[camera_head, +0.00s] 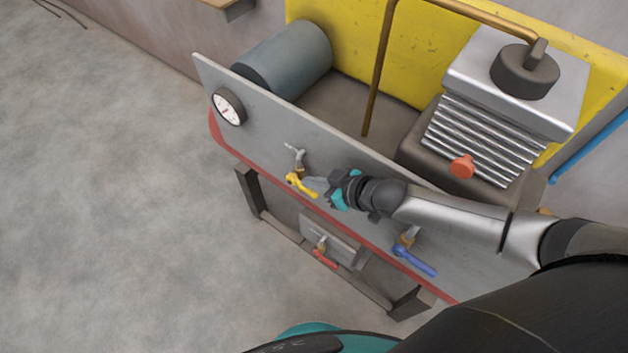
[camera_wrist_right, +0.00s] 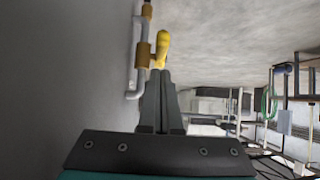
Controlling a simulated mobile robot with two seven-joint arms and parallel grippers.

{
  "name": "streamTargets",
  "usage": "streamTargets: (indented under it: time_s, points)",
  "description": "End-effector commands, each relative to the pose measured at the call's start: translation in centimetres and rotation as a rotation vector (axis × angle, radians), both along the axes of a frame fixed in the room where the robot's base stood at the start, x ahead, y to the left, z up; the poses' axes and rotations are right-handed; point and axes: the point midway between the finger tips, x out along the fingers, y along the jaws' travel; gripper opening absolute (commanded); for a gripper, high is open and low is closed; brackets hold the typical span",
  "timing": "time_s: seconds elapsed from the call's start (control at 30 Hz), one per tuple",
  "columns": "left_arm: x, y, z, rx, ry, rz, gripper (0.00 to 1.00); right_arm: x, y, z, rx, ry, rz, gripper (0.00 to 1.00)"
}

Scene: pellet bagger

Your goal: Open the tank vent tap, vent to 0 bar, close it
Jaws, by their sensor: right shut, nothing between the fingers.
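A tap with a yellow lever (camera_head: 301,186) and a bent grey pipe sits on the front of the grey panel. Its lever slants down to the right in the head view. In the right wrist view the yellow lever (camera_wrist_right: 162,46) shows just beyond my fingertips, beside a brass body. My right gripper (camera_head: 312,184) is shut and empty, its tips at the lever; whether they touch it I cannot tell. A round white gauge (camera_head: 229,107) with a red needle is at the panel's left end; its reading is too small to tell. My left gripper is not seen.
A blue-lever tap (camera_head: 415,262) sits lower right on the panel, below my right forearm. A red-lever tap (camera_head: 325,257) is on a lower plate. A grey tank (camera_head: 290,62) and a finned compressor block (camera_head: 490,125) stand behind the panel. The floor at left is clear.

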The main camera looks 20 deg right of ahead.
Motion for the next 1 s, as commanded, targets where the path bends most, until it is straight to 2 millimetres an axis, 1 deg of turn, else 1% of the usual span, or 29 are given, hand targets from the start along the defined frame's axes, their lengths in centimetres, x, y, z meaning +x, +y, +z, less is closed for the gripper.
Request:
streamTargets:
  time_s: [0.03, 0.17, 0.2, 0.27, 0.4, 0.6, 0.8, 1.0]
  points:
    - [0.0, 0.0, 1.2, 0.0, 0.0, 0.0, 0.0, 0.0, 0.0, 1.2, 0.001, -0.002, -0.001, 0.0]
    - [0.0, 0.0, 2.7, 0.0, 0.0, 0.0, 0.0, 0.1, 0.1, 2.7, 0.002, -0.005, -0.002, 0.0]
    - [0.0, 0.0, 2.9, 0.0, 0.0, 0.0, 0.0, -0.2, -0.2, 2.8, 0.0, -0.004, -0.003, 0.0]
    - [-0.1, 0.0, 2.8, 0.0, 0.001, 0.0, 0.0, -1.4, -1.1, 2.7, -0.001, -0.002, -0.002, 0.0]
    - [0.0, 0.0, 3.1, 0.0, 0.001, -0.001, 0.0, -3.5, -2.8, 3.4, 0.0, -0.003, -0.002, 0.0]
    - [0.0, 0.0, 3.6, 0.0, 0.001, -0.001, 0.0, -5.9, -4.6, 4.2, 0.002, -0.005, -0.002, 0.0]
    - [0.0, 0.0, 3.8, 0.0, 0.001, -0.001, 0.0, -7.2, -5.7, 4.6, 0.002, -0.007, -0.003, 0.0]
    - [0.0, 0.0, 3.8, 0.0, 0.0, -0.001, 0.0, -7.5, -5.9, 4.7, 0.004, -0.009, -0.002, 0.0]
